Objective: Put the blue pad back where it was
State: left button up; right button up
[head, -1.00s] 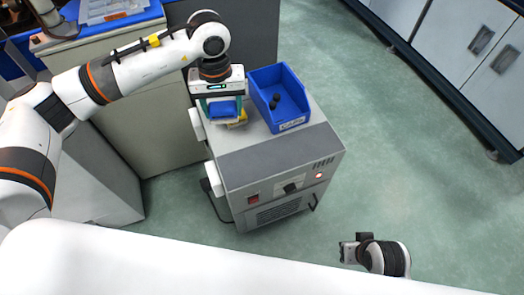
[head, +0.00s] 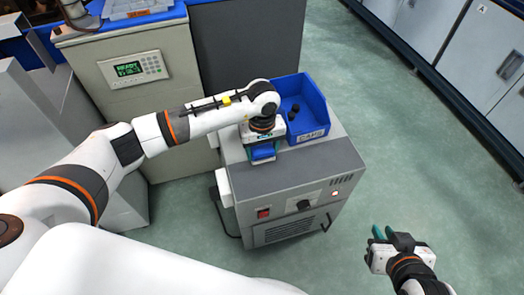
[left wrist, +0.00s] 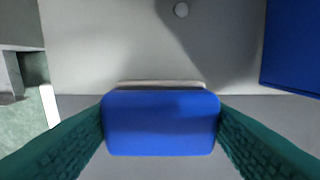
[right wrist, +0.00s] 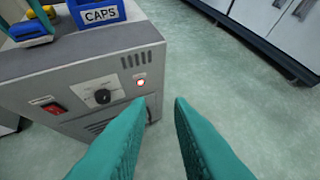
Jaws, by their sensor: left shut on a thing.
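The blue pad (head: 263,152) is held between the green fingers of my left gripper (head: 264,156), over the grey machine's top near its front edge. In the left wrist view the pad (left wrist: 160,123) fills the gap between the fingers, with a pale strip along its far edge. I cannot tell whether the pad touches the top. In the right wrist view the pad (right wrist: 25,29) shows at the upper left, with yellow parts close by. My right gripper (head: 383,232) is open and empty, right of the machine's front; its fingers (right wrist: 160,105) are apart.
A blue CAPS bin (head: 311,128) with dark caps stands on the grey machine (head: 300,170), right of my left gripper. A cabinet with a READY display (head: 133,70) stands behind at the left. White cabinets (head: 435,35) line the right; the floor between is clear.

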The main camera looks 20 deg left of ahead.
pick_arm(q)
jog(key=shift+f, duration=0.15)
pick_arm(e)
jog(key=shift+w+r, duration=0.15)
pick_arm(q)
jog(key=shift+f, duration=0.15)
jog(key=o, duration=0.9)
jog(key=shift+o, duration=0.2)
pick_arm(e)
jog(key=shift+w+a+r+t, duration=0.2)
jog(key=shift+w+r+t, duration=0.2)
jog(key=shift+t, duration=0.1)
